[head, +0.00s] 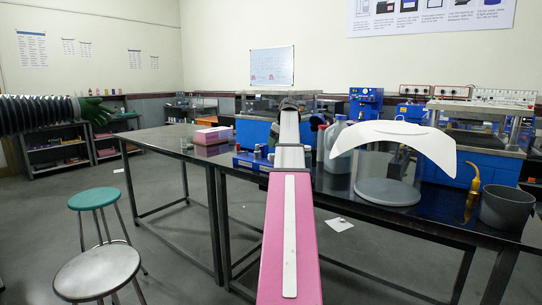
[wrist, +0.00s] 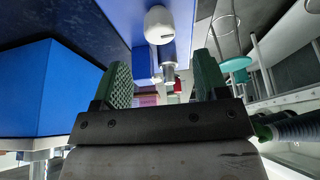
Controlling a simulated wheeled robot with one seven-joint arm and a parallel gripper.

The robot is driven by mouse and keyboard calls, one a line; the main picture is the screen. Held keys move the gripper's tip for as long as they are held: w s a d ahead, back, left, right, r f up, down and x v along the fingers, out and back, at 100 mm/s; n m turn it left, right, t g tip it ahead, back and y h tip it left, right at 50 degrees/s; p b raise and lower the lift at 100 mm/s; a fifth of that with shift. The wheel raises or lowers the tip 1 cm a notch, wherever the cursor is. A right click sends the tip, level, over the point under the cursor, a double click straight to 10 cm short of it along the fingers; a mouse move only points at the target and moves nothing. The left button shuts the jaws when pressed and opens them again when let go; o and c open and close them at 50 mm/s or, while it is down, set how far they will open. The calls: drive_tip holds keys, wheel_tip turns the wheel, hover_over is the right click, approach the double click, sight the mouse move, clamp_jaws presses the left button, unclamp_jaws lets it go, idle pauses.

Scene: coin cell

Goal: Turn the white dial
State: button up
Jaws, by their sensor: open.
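A rounded white knob, which looks like the white dial (wrist: 158,25), sits on a blue face at the top of the wrist view. My gripper (wrist: 163,72) is open, with its two green ridged fingers apart and nothing between them. The dial shows beyond the fingertips, above the gap in the picture, and no finger touches it. A small metal fitting (wrist: 169,70) shows between the fingers, farther off. In the head view my arm reaches over the bench, and I cannot make out the gripper or clearly tell the dial.
A large blue box (wrist: 48,85) stands close to the left finger. A low blue unit (head: 250,161) with small cylinders lies on the black bench (head: 450,215) beside my arm. A clear-domed stand, a bottle (head: 338,145) and a grey bucket (head: 506,208) are to the right. Stools stand left.

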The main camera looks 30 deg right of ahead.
sight(272, 154)
drive_tip(key=x, duration=0.7)
drive_tip(key=c, duration=0.9)
